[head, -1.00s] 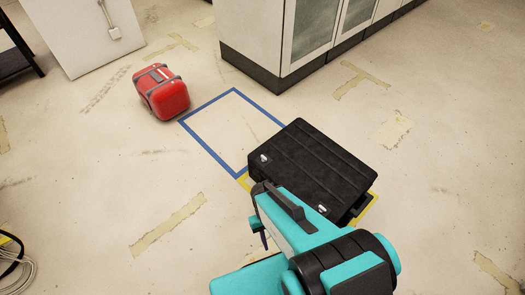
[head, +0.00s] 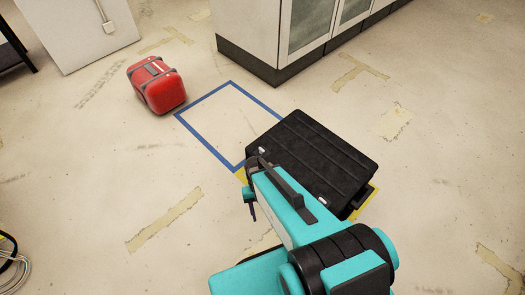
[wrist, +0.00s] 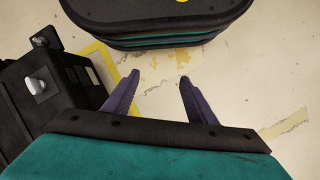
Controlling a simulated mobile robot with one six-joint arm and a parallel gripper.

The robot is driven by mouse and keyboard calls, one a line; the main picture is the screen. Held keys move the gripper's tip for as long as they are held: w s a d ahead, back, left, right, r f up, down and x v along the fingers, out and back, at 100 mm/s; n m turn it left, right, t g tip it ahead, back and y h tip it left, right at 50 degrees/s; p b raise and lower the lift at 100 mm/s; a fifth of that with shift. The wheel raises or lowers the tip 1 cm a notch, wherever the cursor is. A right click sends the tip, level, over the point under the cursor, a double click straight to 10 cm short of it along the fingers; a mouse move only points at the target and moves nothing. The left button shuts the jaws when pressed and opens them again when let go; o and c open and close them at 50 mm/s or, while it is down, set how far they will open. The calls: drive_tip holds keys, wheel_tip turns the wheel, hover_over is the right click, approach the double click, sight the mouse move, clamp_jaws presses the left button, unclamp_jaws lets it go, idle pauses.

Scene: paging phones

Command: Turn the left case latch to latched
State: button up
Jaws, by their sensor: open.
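The black case (head: 325,158) lies on the floor right of centre in the head view. Its left latch (head: 263,150), a small silver tab, shows just above my arm's end; its exact angle is too small to tell. The right latch (head: 322,201) shows beside my arm. My gripper (head: 252,210) points down, left of the case's front side, apart from it. In the wrist view my gripper (wrist: 155,92) is open with nothing between its fingers. The case (wrist: 15,110) is at the left there, with one silver latch (wrist: 37,86); I cannot tell which.
A blue taped square (head: 205,150) is empty behind the case. Yellow tape (head: 367,203) borders the case. A red case (head: 157,86) stands farther left. Cabinets (head: 270,35) stand at the back. Cables (head: 15,265) lie at lower left. The floor left of my gripper is clear.

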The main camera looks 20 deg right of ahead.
drive_tip(key=w+d+m+t+b, duration=0.1)
drive_tip(key=w+d+m+b, duration=0.25)
drive_tip(key=w, duration=0.65)
drive_tip(key=w+d+m+t+b, duration=0.15)
drive_tip(key=w+b, duration=0.35)
drive_tip(key=w, duration=0.5)
wheel_tip(320, 180, up, 9)
drive_tip(key=m+t+b, duration=0.2)
drive_tip(key=m+b, duration=0.4)
drive_tip(key=b, duration=0.1)
hover_over(262, 149)
drive_tip(key=shift+a+f, duration=0.1)
drive_tip(key=shift+f, duration=0.05)
drive_tip(key=shift+f, duration=0.1)
wheel_tip(262, 149, down, 14)
drive_tip(key=b, duration=0.3)
drive_tip(key=c, duration=1)
drive_tip(key=shift+r, duration=0.2)
drive_tip(key=shift+c, duration=0.4)
